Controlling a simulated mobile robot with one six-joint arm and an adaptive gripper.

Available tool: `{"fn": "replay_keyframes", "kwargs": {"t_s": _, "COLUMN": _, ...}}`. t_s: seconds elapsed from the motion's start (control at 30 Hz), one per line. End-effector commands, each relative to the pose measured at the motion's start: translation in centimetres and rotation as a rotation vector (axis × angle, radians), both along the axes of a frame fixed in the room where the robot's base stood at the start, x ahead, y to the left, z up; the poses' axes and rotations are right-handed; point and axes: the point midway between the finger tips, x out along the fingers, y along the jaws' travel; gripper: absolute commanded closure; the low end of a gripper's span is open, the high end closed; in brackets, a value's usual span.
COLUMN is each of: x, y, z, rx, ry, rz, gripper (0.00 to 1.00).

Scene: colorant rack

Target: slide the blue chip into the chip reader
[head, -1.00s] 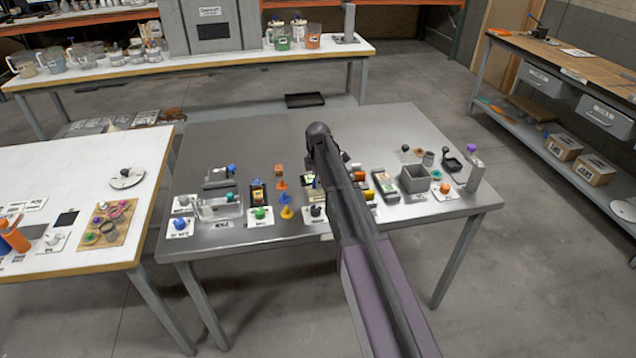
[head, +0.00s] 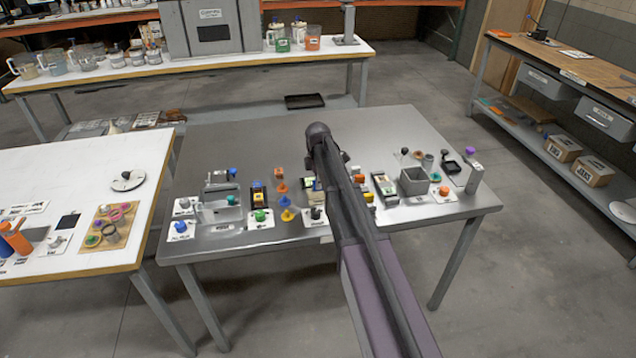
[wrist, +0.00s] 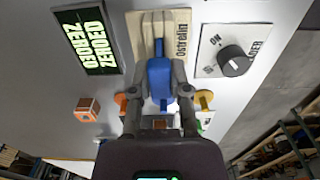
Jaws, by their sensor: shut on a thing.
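In the wrist view my gripper (wrist: 159,104) is closed around a blue piece (wrist: 160,77), which looks like the blue chip. The piece lies in front of a beige panel (wrist: 179,18) lettered "Ostrelin". Beside the panel is a white plate with a black knob (wrist: 235,61), marked "ON" and with a partly hidden label ending in "DER". I cannot tell whether the piece touches the panel or enters a slot. In the head view my arm hides the gripper and the piece.
A black display (wrist: 87,39) reading "ZEROED" is left of the panel. An orange block (wrist: 87,109) lies left of my gripper, and an orange part shows on its right. The steel table (head: 270,135) holds several small devices along its front; its back is clear.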

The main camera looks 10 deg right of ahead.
Motion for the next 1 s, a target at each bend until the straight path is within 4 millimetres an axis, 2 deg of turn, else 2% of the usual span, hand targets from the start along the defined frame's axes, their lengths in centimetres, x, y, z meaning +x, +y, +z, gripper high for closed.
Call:
{"fn": "replay_keyframes", "kwargs": {"t_s": 0.6, "x": 0.0, "y": 0.0, "z": 1.9, "rx": 0.000, "ry": 0.000, "rz": 0.000, "gripper": 1.00}}
{"fn": "replay_keyframes", "kwargs": {"t_s": 1.0, "x": 0.0, "y": 0.0, "z": 2.0, "rx": 0.000, "ry": 0.000, "rz": 0.000, "gripper": 1.00}}
